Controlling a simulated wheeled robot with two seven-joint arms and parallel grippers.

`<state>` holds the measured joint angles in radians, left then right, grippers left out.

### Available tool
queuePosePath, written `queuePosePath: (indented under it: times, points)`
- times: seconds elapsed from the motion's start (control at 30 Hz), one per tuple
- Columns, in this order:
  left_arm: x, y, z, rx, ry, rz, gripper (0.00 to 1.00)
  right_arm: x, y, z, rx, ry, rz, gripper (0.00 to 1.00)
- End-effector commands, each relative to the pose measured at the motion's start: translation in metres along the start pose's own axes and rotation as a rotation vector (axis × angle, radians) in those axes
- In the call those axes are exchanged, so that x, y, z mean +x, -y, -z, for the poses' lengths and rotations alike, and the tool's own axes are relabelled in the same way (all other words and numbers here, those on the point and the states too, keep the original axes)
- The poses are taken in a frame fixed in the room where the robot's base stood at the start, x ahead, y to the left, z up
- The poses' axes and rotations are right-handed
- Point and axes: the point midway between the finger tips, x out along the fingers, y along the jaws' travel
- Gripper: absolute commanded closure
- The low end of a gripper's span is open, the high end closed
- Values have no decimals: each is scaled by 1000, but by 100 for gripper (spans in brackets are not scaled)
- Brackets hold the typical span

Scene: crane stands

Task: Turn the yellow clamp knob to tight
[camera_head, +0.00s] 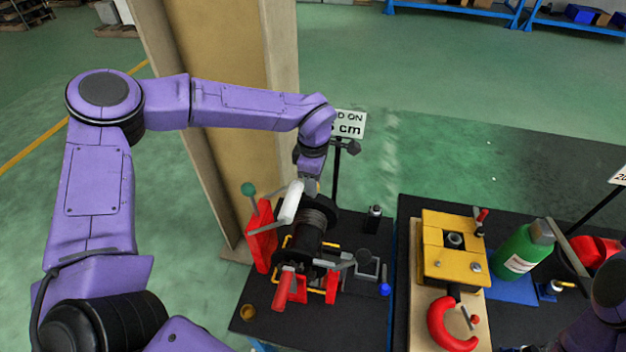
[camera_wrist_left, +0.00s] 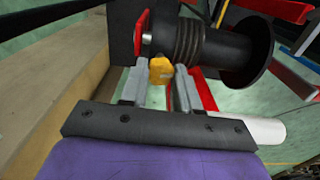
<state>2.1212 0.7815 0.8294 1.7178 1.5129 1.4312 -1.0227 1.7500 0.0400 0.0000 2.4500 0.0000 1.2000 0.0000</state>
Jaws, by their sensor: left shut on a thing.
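The yellow clamp knob (camera_wrist_left: 160,70) sits at the end of the black winch drum (camera_wrist_left: 225,45) in the left wrist view. My left gripper (camera_wrist_left: 160,82) has one grey finger on each side of the knob and is shut on it. In the head view my left gripper (camera_head: 309,184) reaches down at the far side of the winch drum (camera_head: 312,228), and the knob is hidden there. My right gripper is not in view; only a part of my right arm shows at the right edge.
A red stand with a green-balled lever (camera_head: 249,190) and a red-handled crank (camera_head: 283,290) flank the drum. A wooden post (camera_head: 225,130) rises behind.

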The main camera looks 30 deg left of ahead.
Motion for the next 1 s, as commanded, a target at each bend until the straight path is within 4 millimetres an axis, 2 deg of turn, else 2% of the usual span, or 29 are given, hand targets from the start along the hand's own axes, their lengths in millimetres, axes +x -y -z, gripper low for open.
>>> queuePosePath:
  times: [0.3, 0.8, 0.83, 0.87, 0.9, 1.0]
  points:
    - [0, 0, 0, 98, 0, -1, 100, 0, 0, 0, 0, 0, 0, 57]
    - [0, 0, 0, 113, 0, -1, 100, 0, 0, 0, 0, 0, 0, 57]
    - [0, 0, 0, 113, 0, -1, 60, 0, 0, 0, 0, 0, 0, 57]
    - [0, 0, 0, 113, 0, -1, 50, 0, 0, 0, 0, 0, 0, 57]
    - [0, 0, 0, 113, 0, -1, 44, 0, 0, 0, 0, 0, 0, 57]
    - [0, 0, 0, 113, 0, -1, 44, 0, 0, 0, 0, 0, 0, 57]
